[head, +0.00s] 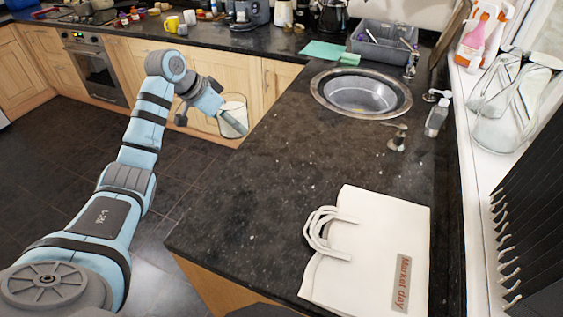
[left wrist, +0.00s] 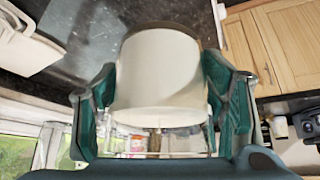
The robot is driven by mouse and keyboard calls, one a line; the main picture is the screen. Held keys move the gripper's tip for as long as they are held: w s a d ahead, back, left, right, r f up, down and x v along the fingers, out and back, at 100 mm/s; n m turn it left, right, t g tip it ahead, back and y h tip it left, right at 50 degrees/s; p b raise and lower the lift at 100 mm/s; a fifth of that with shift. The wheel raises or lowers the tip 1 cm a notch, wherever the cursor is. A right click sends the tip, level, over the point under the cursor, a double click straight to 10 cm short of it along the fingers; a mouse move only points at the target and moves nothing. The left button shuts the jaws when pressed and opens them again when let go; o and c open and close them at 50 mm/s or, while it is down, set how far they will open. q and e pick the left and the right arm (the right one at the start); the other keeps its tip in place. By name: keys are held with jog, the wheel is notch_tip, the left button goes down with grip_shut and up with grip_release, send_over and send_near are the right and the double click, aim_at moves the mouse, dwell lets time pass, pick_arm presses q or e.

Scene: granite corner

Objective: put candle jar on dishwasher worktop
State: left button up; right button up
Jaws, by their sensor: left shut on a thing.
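The candle jar (head: 232,112) is a white cylinder, held in my left gripper (head: 228,118) near the edge of the dark granite worktop (head: 300,170) in the head view. In the left wrist view the jar (left wrist: 158,75) fills the space between the two green fingers of my left gripper (left wrist: 158,95), which touch its sides. In the head view the jar appears in front of the wooden cabinet doors, beside the worktop's left edge. The right gripper is not in view. I cannot tell which stretch of worktop lies over the dishwasher.
A white "Market day" bag (head: 375,250) lies on the near worktop. A round sink (head: 360,93), soap bottle (head: 437,115) and grey dish crate (head: 385,45) stand farther back. Glass jugs (head: 505,100) are on the windowsill. The worktop between bag and sink is clear.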

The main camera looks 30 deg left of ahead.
pick_arm(q)
notch_tip(320, 180, up, 5)
jog(key=p, duration=0.2)
send_over(286, 169)
jog(key=s, duration=0.2)
jog(key=shift+m, duration=0.3)
jog(key=f, duration=0.6)
jog(key=f+b, duration=0.1)
jog(key=f, duration=0.6)
jog(key=a+f, duration=0.1)
jog(key=f, duration=0.5)
jog(key=shift+s+f, duration=0.15)
jog(key=shift+f, duration=0.25)
jog(key=o, duration=1.9)
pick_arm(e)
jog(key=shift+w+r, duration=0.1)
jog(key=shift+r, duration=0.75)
pick_arm(q)
jog(key=shift+s+a+r, duration=0.2)
jog(key=shift+r, duration=0.3)
jog(key=p+v, duration=0.1)
jog(key=v, duration=1)
jog(key=shift+p, duration=0.3)
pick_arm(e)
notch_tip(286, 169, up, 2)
pick_arm(q)
jog(key=shift+f, duration=0.15)
